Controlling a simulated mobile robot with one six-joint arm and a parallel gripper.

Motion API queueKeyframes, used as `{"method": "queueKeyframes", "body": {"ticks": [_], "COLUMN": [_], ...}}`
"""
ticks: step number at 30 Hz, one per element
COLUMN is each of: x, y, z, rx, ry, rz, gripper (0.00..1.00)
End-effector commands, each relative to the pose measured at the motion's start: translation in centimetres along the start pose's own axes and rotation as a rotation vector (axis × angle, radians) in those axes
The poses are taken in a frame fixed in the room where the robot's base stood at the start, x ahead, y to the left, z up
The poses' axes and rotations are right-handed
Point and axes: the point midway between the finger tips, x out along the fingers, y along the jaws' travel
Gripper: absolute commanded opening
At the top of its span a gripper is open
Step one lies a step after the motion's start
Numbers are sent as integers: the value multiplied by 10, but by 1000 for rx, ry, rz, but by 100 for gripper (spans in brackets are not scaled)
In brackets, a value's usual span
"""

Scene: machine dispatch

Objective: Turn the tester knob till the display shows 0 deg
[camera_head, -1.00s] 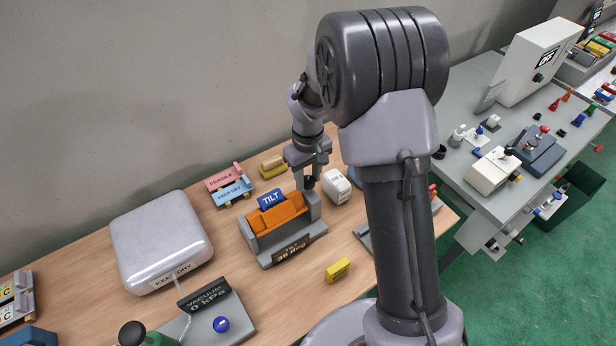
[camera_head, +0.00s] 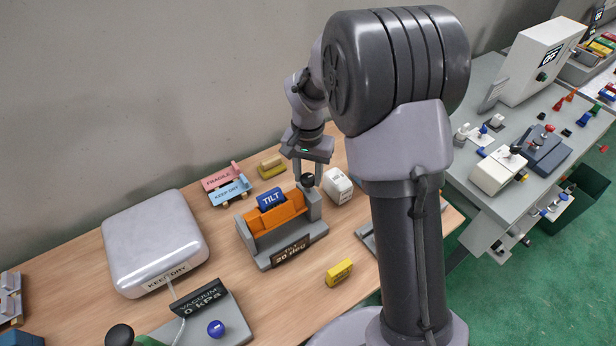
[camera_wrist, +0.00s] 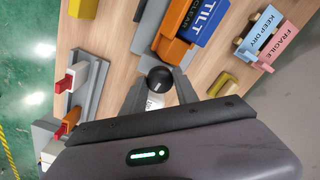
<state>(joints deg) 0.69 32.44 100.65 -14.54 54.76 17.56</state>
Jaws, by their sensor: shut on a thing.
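The tilt tester (camera_head: 265,250) is a grey stand on the wooden table, with an orange cradle (camera_head: 275,217) and a blue TILT block (camera_head: 271,199). Its front display (camera_head: 291,252) seems to read about 30 deg; the small first digit is hard to tell. The black round knob (camera_wrist: 159,79) sits at the tester's right end. My gripper (camera_head: 308,176) points down over that end, its fingers shut on the knob. In the wrist view the fingers lie on either side of the knob.
A white box (camera_head: 338,186) stands close to the right of the gripper. A yellow block (camera_head: 339,272) lies in front. The pink and blue signs (camera_head: 226,187) stand behind left. A vacuum unit (camera_head: 200,296) and silver case (camera_head: 155,240) are at left.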

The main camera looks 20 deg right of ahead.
Motion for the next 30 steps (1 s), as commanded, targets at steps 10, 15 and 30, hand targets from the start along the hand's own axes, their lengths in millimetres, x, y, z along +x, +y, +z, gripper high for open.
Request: {"method": "queueKeyframes", "body": {"ticks": [10, 15, 30], "x": [1, 1, 1], "y": [0, 0, 0], "z": [-1, -1, -1], "rx": [326, 488, 961], "ry": [2, 2, 2], "rz": [-2, -2, -3], "gripper": [0, 0, 0]}}
